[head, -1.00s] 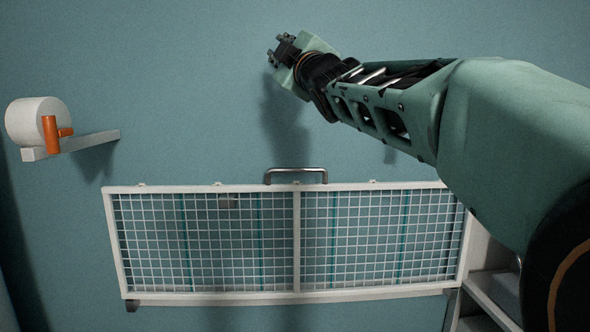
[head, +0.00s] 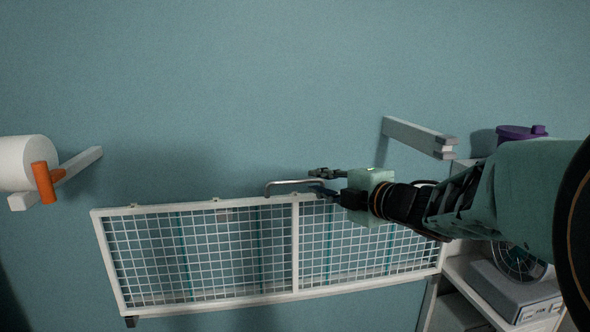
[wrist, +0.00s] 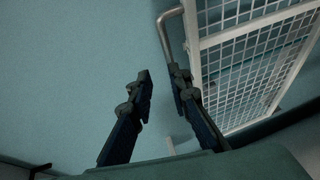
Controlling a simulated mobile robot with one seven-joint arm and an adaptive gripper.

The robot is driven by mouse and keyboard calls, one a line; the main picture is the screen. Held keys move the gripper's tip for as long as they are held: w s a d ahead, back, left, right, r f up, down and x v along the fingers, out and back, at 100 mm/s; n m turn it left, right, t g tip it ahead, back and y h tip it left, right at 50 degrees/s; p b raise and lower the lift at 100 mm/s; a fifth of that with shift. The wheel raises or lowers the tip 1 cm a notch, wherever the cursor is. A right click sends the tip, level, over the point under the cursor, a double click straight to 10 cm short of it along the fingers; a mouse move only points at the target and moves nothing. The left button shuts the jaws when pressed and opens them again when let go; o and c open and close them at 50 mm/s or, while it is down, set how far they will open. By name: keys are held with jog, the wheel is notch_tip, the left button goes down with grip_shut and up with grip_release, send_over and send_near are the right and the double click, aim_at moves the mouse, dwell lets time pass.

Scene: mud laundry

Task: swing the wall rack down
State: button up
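The wall rack (head: 297,245) is a long white frame with a wire grid, upright against the blue wall; it also shows at the upper right of the wrist view (wrist: 195,70). A grey metal bar handle (head: 280,184) stands out from its top edge; in the wrist view the handle (wrist: 163,38) lies just beyond the right fingertip. My gripper (head: 317,181) is at the right end of the handle, above the rack's top edge. In the wrist view its two fingers (wrist: 160,75) are apart with nothing seen between them. I cannot tell whether a finger touches the handle.
Another bracket (head: 415,136) juts from the wall at the right, near a shelf unit (head: 456,268) with a grey box (head: 512,290) and a purple-topped item (head: 522,131).

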aim_at(296, 182)
jog(key=shift+g, duration=0.3)
jog(key=x, duration=0.3)
jog(key=p+x, duration=0.1)
jog(key=x, duration=0.2)
jog(key=f+x, duration=0.1)
jog(key=x, duration=0.3)
jog(key=shift+s+a+f, duration=0.1)
grip_shut()
